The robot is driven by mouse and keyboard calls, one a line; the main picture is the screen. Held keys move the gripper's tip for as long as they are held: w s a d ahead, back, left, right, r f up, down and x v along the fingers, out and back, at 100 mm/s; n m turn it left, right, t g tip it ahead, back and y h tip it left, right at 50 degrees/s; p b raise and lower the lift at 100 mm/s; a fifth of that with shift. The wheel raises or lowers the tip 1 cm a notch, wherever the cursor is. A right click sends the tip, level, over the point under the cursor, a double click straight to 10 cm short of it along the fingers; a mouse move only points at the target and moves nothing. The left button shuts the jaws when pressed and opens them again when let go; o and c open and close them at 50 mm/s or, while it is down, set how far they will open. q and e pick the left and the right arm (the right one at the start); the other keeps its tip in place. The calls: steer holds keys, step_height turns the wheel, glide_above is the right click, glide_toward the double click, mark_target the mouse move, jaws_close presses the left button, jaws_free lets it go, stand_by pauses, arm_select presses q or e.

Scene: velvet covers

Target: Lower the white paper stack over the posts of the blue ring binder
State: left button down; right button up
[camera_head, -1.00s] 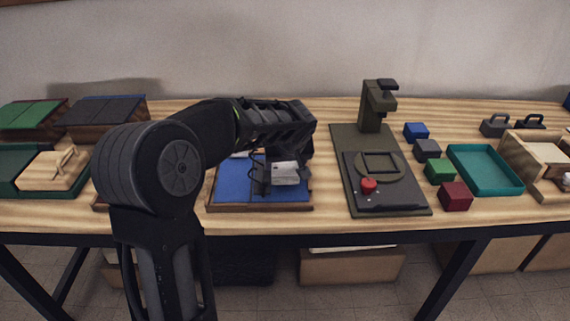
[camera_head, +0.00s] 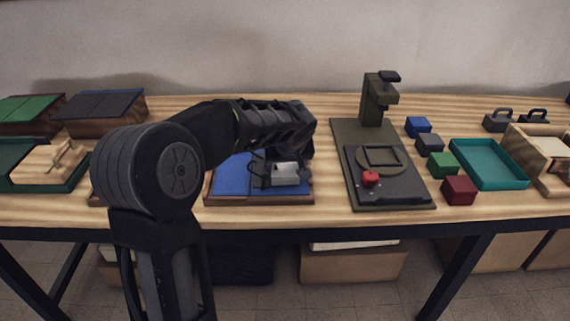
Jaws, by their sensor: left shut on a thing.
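The blue ring binder (camera_head: 232,177) lies open in a brown wooden tray (camera_head: 259,201) at the middle of the table. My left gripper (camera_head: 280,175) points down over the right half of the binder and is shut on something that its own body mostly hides. The white paper stack cannot be made out clearly; a pale grey-white piece shows at the gripper, and I cannot tell whether it is paper or part of the gripper. The binder's posts are hidden behind my arm and gripper. My right gripper is not in view.
A dark green press (camera_head: 384,178) with a red knob stands right of the binder. Blue, grey, green and red blocks and a teal tray (camera_head: 487,164) lie further right. Covered boxes (camera_head: 100,108) and a wooden-lidded green case (camera_head: 45,167) are at left.

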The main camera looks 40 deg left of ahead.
arm_select(q)
steer(key=shift+c, duration=0.8)
jaws_free()
steer(key=v, duration=0.7)
steer(key=shift+s+d+r, duration=0.1)
steer(key=shift+d+r, duration=0.05)
steer(key=shift+r, duration=0.2)
steer(key=shift+f, duration=0.1)
